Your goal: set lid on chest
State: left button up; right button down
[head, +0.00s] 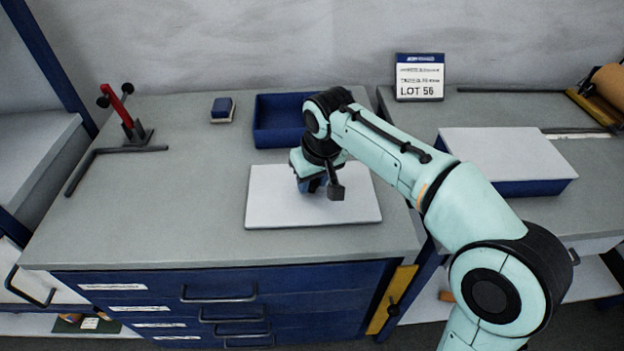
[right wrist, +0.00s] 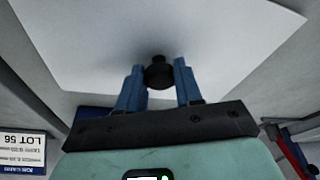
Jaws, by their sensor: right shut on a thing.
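The lid (head: 350,205) is a flat white panel with a black knob (right wrist: 159,73). In the head view it is over the front middle of the grey bench; whether it rests there or is slightly raised is hard to tell. My right gripper (head: 315,186) points down at its middle, shut on the knob; in the right wrist view the blue fingers (right wrist: 160,85) stand either side of it. An open blue box (head: 277,140), apparently the chest, stands just behind the lid, its right part hidden by my right arm. My left gripper is out of view.
A blue box with a white top (head: 507,153) stands on the right bench. A LOT 56 sign (head: 419,77) stands behind.

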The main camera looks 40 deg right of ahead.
aim_at(319, 202)
jog(key=shift+f, duration=0.2)
jog(key=c, duration=0.7)
grip_release()
jog(key=shift+c, duration=0.2)
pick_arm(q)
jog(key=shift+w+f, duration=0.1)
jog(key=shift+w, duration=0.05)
pick_arm(e)
jog(key=shift+r, duration=0.1)
jog(key=shift+r, duration=0.35)
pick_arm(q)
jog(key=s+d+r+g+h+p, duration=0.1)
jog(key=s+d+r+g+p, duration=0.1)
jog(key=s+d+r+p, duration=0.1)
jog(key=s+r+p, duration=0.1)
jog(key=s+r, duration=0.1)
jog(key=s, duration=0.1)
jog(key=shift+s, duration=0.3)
pick_arm(e)
jog(key=v, duration=1.1)
jog(key=shift+r, duration=0.25)
jog(key=shift+s+a+r, duration=0.1)
jog(key=shift+s, duration=0.05)
